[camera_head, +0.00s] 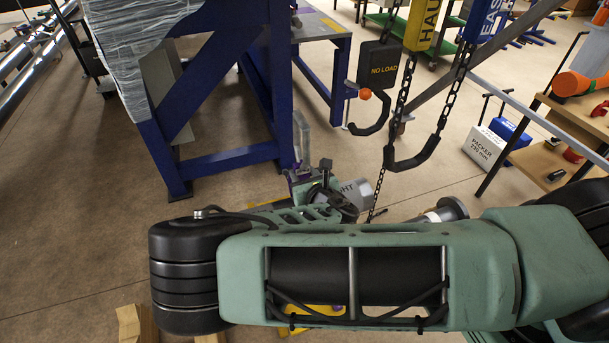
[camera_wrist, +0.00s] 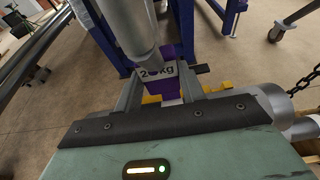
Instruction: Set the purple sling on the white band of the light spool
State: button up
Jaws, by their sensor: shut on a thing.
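My gripper (camera_head: 312,182) is low over the floor, beyond my arm in the head view. In the wrist view its fingers (camera_wrist: 162,88) are shut on the purple sling (camera_wrist: 158,86), which carries a white "20kg" label. In the head view only a little purple shows beside the gripper. The light spool (camera_head: 357,192) is a grey cylinder with letters "GHT" showing, just right of my gripper; my arm hides much of it. Its grey end also shows at the right of the wrist view (camera_wrist: 274,101). I cannot make out its white band.
A blue-framed bench (camera_head: 225,163) stands behind the gripper. Black chain hooks (camera_head: 414,158) hang to the right, and a chain hangs near the spool. A white packer box (camera_head: 484,147) and wooden shelf are farther right.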

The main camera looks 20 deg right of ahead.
jog(key=shift+f, duration=0.2)
jog(key=shift+f+b, duration=1.3)
jog(key=shift+b, duration=0.1)
jog(key=shift+f, duration=0.2)
jog(key=shift+f+b, duration=1.3)
jog(key=shift+b, duration=0.15)
jog(key=shift+f, duration=0.2)
jog(key=shift+f+b, duration=1)
jog(key=shift+b, duration=0.05)
jog(key=o, duration=0.9)
jog(key=o, duration=0.4)
